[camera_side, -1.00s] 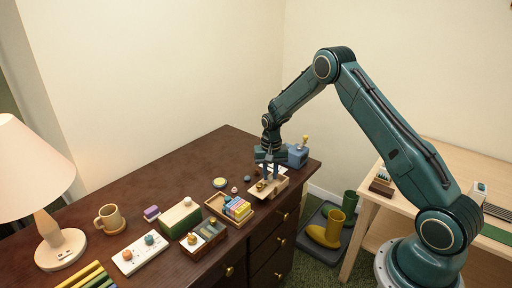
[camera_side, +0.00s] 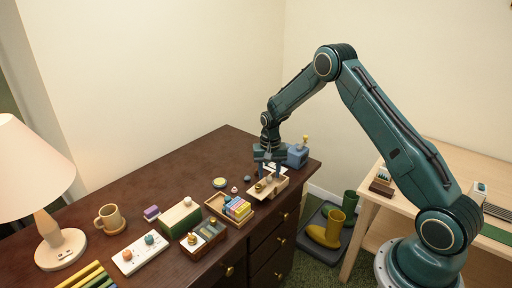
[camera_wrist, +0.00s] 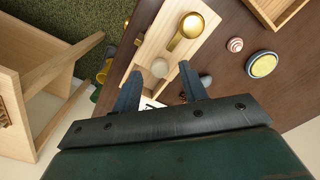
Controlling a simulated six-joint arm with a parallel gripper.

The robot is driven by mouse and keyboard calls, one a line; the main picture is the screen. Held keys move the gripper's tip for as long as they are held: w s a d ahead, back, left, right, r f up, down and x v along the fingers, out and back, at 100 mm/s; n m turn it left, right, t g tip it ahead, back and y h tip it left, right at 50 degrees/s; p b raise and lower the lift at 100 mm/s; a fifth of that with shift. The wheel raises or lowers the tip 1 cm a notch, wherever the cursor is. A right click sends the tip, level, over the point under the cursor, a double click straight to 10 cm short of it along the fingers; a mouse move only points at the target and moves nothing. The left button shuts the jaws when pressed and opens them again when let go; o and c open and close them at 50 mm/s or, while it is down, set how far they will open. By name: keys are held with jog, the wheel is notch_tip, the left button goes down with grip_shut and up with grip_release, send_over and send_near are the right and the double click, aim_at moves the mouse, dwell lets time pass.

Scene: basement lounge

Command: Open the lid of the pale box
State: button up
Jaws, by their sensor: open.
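The pale box (camera_side: 280,186) stands near the right end of the dark dresser, below my gripper (camera_side: 268,171).
A tray of coloured blocks (camera_side: 216,205) is left of the box. A striped ball (camera_wrist: 235,45) and a yellow round tin (camera_wrist: 262,64) lie nearby. The dresser's edge is close at the right.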

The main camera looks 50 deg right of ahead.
notch_tip(320, 180, up, 13)
dwell(0.6)
notch_tip(320, 180, up, 11)
jog(key=n+t, duration=0.1)
jog(key=n, duration=0.1)
send_over(269, 177)
jog(key=s+a, duration=0.6)
jog(key=s+a+r+n+t, duration=0.2)
jog(key=s+a+r, duration=0.3)
jog(key=s+r, duration=0.15)
jog(key=s+a+n+t, duration=0.1)
jog(key=s+a+n, duration=0.1)
jog(key=s, duration=0.8)
jog(key=s+a+n+t, duration=0.1)
jog(key=s+a+n, duration=0.2)
jog(key=s, duration=0.7)
jog(key=shift+s+a+r+t, duration=0.15)
jog(key=shift+a+t, duration=0.15)
jog(key=shift+a, duration=0.15)
